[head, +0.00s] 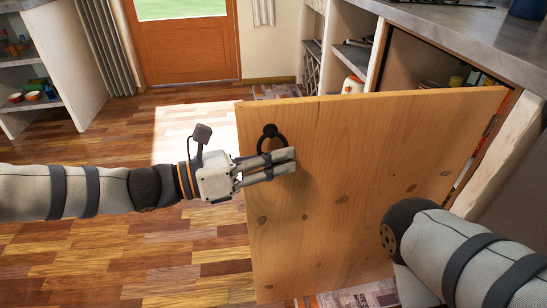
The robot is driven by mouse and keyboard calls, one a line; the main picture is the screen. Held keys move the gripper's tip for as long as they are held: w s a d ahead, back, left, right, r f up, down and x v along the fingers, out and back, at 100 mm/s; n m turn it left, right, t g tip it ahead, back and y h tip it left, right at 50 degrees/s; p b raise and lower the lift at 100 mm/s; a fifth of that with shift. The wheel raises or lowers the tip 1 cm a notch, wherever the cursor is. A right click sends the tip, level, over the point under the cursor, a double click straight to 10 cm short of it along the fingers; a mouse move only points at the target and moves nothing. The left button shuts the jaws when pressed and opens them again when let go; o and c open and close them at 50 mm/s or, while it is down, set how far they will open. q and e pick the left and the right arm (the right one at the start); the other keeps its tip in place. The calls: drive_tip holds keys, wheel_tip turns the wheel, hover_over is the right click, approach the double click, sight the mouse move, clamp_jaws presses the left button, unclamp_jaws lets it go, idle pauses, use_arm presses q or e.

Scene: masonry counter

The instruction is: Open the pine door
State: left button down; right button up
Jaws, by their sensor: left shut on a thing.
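The pine door (345,190) is a knotty, light wooden panel, and it stands swung out from the masonry counter (470,32). Its hinge side is at the right, by the cabinet opening. A dark ring handle (270,133) sits near its upper left edge. My left gripper (290,160) is at the ring, its fingers shut on it and lying against the door face. My right arm comes in at the lower right, in front of the door; its gripper does not show.
The cabinet opening (418,65) behind the door holds several small items. Open shelves (28,65) with bowls stand at the left. A brown door with a window (188,52) is at the back. The wooden floor at the left is clear.

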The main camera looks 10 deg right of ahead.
idle(0.5)
use_arm(q)
drive_tip(key=c, duration=1.8)
unclamp_jaws()
drive_tip(key=shift+s, duration=0.1)
drive_tip(key=shift+o, duration=0.2)
drive_tip(key=shift+a, duration=0.15)
drive_tip(key=s+a, duration=0.1)
drive_tip(key=a, duration=1)
drive_tip(key=shift+s+a, duration=0.35)
drive_tip(key=shift+s, duration=0.05)
